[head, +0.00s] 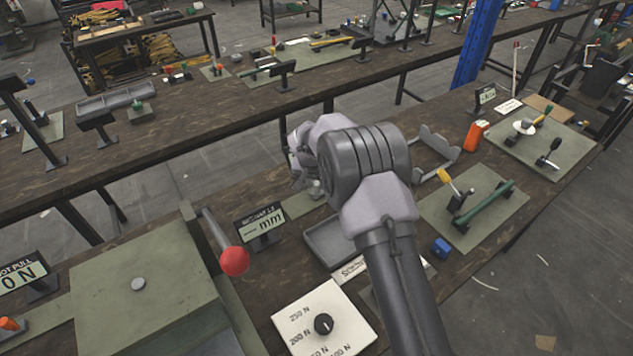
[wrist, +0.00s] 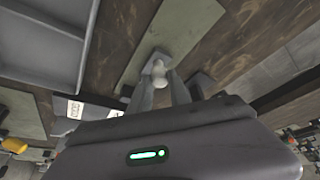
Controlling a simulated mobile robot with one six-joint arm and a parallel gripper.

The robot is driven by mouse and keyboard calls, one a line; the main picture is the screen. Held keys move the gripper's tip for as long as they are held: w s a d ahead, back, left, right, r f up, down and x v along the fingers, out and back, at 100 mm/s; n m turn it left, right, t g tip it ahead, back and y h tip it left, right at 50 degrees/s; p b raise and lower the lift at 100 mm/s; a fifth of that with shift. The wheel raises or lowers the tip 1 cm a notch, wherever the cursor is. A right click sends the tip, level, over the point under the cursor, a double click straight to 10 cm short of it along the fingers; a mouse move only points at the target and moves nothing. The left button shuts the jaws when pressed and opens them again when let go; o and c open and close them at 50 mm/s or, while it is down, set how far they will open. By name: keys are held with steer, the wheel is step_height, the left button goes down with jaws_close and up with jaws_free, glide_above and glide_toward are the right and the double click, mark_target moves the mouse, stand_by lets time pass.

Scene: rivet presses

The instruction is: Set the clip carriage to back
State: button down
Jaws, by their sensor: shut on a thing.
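In the wrist view a pale rounded knob (wrist: 158,72) stands over a narrow green plate (wrist: 150,35), between the two grey fingers of my gripper (wrist: 160,90). My gripper is shut on this knob, which looks like the handle of the clip carriage. The carriage body and any position marks are hidden behind the fingers and palm. In the head view my arm covers most of the plate (head: 302,207), and the fingers are hidden behind my wrist.
A millimetre display (head: 262,226) stands left of my arm. A grey tray (head: 322,243) lies close by; a dial panel (head: 300,315) and a red-knobbed lever (head: 234,261) are nearer. A green-handled fixture (head: 485,203) and blue block (head: 441,248) are right.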

stand_by(0.4)
steer(key=s+a+b, duration=0.2)
steer(key=a, duration=0.1)
steer(key=s+a+b, duration=0.1)
steer(key=shift+a+f, duration=0.1)
steer(key=shift+a, duration=0.1)
steer(key=c, duration=1.2)
jaws_free()
steer(key=shift+s+a, duration=0.1)
steer(key=shift+a, duration=0.05)
steer(key=shift+c, duration=0.2)
steer(key=shift+r, duration=0.2)
steer(key=p+v, duration=0.3)
steer(key=v, duration=1.4)
steer(key=shift+p, duration=0.4)
